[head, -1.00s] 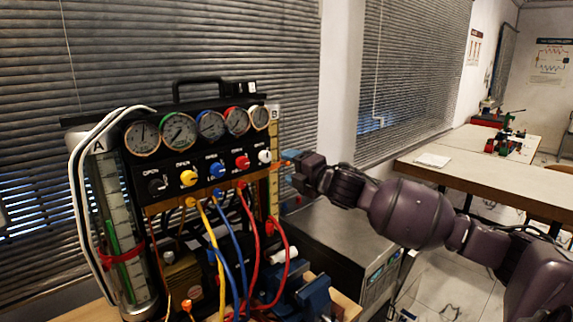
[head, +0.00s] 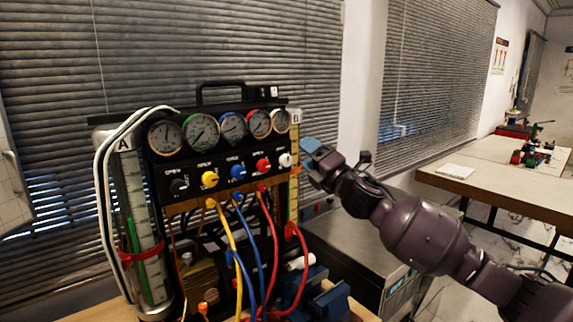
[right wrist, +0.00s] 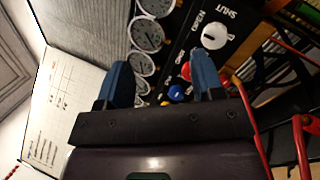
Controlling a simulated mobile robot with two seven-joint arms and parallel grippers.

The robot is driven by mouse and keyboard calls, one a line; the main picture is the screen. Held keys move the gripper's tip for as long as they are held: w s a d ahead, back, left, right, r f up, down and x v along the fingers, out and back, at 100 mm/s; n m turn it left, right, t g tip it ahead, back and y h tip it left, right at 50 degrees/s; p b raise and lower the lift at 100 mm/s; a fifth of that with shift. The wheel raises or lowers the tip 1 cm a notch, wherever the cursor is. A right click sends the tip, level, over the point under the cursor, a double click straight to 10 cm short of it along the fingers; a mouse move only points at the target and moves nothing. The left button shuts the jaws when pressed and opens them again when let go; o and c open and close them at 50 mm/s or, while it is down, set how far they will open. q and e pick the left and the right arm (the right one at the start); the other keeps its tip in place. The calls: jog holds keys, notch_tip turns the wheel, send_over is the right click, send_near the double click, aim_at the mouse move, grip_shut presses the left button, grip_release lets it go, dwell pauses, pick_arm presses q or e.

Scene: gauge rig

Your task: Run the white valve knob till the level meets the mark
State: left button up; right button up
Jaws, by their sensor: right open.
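The white valve knob (head: 285,160) is at the right end of the knob row on the black gauge panel. In the right wrist view, the white knob (right wrist: 214,37) is beyond the right-hand finger, beside the lettering SHUT and OPEN. My right gripper (head: 308,148) is open and empty, just right of the knob and slightly above it, apart from it. Its two blue fingers (right wrist: 162,65) show spread in the wrist view. Tube A (head: 132,205) holds green liquid and has a red band (head: 140,254). Tube B (head: 294,198) is partly hidden; its level is unclear. My left gripper is out of view.
Several dial gauges (head: 203,131) sit above black, yellow, blue and red knobs. Yellow, blue and red hoses (head: 270,255) loop in front below the panel. A grey metal box (head: 350,240) stands right of the rig. A bench (head: 500,180) is farther right.

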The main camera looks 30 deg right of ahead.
notch_tip(320, 180, up, 2)
jog(key=s+a+n+t+y, duration=0.1)
jog(key=a+n+y, duration=0.1)
jog(key=n+y, duration=0.3)
jog(key=n+g+h+b, duration=0.1)
jog(key=n+g+h, duration=0.45)
jog(key=n, duration=1.15)
send_near(288, 161)
jog(key=shift+t, duration=0.45)
jog(key=w, duration=0.3)
jog(key=w+p, duration=0.1)
jog(key=w, duration=0.5)
jog(key=shift+w+a+f, duration=0.35)
jog(key=shift+w+a, duration=0.05)
jog(key=shift+w, duration=0.6)
jog(key=shift+f, duration=0.1)
jog(key=c, duration=0.9)
